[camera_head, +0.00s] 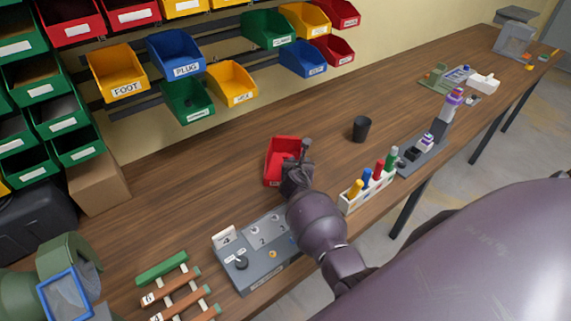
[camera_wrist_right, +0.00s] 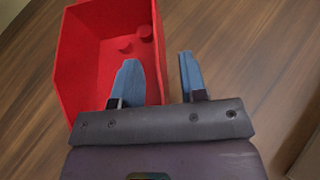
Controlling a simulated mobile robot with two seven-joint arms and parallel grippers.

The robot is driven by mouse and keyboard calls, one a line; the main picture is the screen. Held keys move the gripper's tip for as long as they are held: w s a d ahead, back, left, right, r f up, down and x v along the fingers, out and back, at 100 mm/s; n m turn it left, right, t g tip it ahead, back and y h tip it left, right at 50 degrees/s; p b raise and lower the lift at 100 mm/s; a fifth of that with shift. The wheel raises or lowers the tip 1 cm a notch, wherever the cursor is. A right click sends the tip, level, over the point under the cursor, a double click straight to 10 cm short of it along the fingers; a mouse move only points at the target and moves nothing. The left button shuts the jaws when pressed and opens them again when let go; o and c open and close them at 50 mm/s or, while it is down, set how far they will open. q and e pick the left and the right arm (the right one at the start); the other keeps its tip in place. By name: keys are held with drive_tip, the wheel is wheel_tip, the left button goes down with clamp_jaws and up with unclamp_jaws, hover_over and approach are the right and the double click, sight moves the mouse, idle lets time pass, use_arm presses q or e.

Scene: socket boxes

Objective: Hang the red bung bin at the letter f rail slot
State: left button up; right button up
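The red bin (camera_head: 283,148) stands on the wooden bench below the wall rails. In the right wrist view, the red bin (camera_wrist_right: 82,65) is open-topped and has two small round red pieces inside. My right gripper (camera_head: 303,152) is at the bin's right side. In its wrist view, the right gripper (camera_wrist_right: 158,72) is open, with one finger over the bin's inside and the other outside its right wall, which lies between them. Contact cannot be told. Dark rails (camera_head: 122,101) carry bins on the wall; no letter f is readable.
Wall bins include a yellow FOOT bin (camera_head: 117,72), a blue PLUG bin (camera_head: 175,54) and a green bin (camera_head: 188,100). A black cup (camera_head: 361,129), a bottle rack (camera_head: 368,190) and a grey numbered box (camera_head: 254,250) stand on the bench. Bench left of the red bin is clear.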

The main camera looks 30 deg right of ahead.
clamp_jaws()
drive_tip(key=shift+r, duration=0.2)
drive_tip(key=shift+r, duration=1.05)
